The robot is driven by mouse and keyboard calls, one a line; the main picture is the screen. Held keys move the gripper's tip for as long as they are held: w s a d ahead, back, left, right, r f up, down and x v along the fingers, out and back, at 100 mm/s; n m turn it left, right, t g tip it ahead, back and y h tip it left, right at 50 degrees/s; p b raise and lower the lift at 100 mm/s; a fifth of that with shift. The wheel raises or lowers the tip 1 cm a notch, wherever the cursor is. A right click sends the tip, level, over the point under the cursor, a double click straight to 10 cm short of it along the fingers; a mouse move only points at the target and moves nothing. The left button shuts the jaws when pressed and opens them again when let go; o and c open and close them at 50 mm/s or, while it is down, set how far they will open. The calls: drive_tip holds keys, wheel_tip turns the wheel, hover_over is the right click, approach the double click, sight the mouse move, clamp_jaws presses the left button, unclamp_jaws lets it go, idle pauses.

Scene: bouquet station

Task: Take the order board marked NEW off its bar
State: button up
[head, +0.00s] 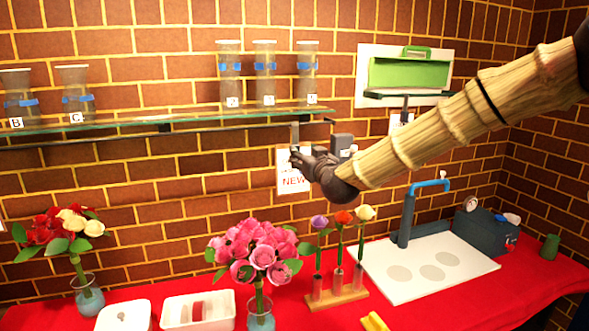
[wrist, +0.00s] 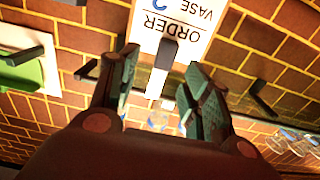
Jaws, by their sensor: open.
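The white order board marked NEW (head: 293,181) hangs against the brick wall below the glass shelf, partly hidden by my gripper and arm. The wrist view shows a white board (wrist: 190,22) with ORDER and VASE printed on it, upside down; NEW is not seen there. A dark bar (wrist: 168,53) sticks out in front of this board, between my fingers as seen from the wrist. My gripper (head: 318,140) is in front of the board's upper part, and in the wrist view my gripper (wrist: 162,82) has its fingers apart, with nothing held. Whether a finger touches the board is unclear.
A glass shelf (head: 150,122) with labelled vases runs just above and left. A green-fronted panel (head: 410,72) and a dark bracket are at right. Pink flowers (head: 255,246), a stand (head: 337,298) of single flowers and a blue tap (head: 430,184) stand below on the red table.

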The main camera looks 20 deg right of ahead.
drive_tip(key=shift+w+a+f+p, duration=0.15)
drive_tip(key=shift+w+p, duration=0.5)
drive_tip(key=shift+w, duration=0.7)
drive_tip(key=shift+w+a+r+p, duration=0.15)
drive_tip(key=shift+w+p, duration=0.45)
drive_tip(key=shift+w, duration=0.7)
drive_tip(key=shift+f, duration=0.1)
clamp_jaws()
